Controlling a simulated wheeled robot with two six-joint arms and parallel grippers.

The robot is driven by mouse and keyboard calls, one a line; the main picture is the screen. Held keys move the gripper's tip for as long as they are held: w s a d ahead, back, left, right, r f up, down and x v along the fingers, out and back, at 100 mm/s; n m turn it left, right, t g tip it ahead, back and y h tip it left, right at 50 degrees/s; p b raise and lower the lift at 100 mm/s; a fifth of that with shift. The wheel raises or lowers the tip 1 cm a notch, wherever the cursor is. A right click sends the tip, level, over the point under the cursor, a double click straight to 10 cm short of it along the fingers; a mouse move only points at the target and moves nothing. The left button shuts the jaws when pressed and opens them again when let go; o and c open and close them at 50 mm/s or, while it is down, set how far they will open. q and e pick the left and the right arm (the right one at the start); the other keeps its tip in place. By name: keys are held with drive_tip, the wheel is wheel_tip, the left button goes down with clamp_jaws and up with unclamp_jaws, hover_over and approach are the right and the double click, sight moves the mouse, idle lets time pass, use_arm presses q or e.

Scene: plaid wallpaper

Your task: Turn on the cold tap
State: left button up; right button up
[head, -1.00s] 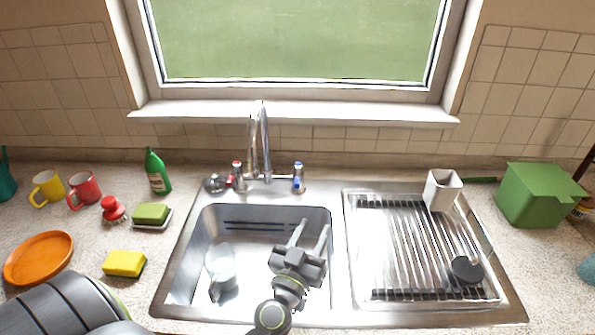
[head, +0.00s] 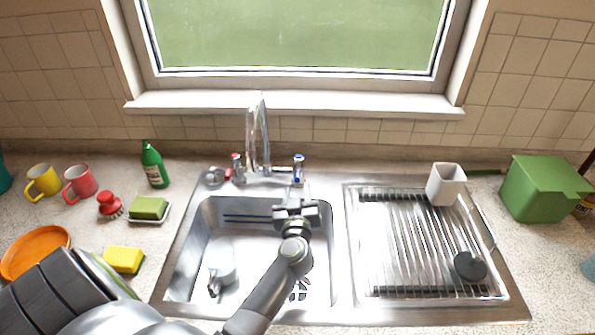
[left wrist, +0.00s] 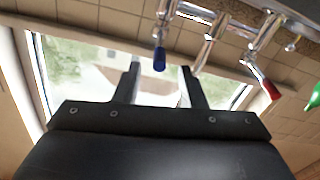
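The cold tap (head: 298,169), with a blue mark, stands at the back of the sink to the right of the tall chrome spout (head: 257,140). The red-marked hot tap (head: 238,170) is left of the spout. My left gripper (head: 294,192) is over the back of the basin, just in front of the cold tap. In the left wrist view my left gripper (left wrist: 160,70) is open and empty, its two fingers apart. The blue end of the cold tap (left wrist: 160,58) shows beyond the fingertips, between them; I cannot tell whether they touch. My right gripper is not in view.
A white mug (head: 222,268) lies in the basin. The drainboard (head: 410,245) at right holds a pale cup (head: 445,184) and a dark round object (head: 469,266). A green bottle (head: 154,165) and a green sponge (head: 149,208) stand left of the sink.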

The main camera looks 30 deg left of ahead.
sight(298, 173)
use_arm(q)
drive_tip(key=x, duration=0.8)
drive_tip(key=shift+r, duration=0.1)
clamp_jaws()
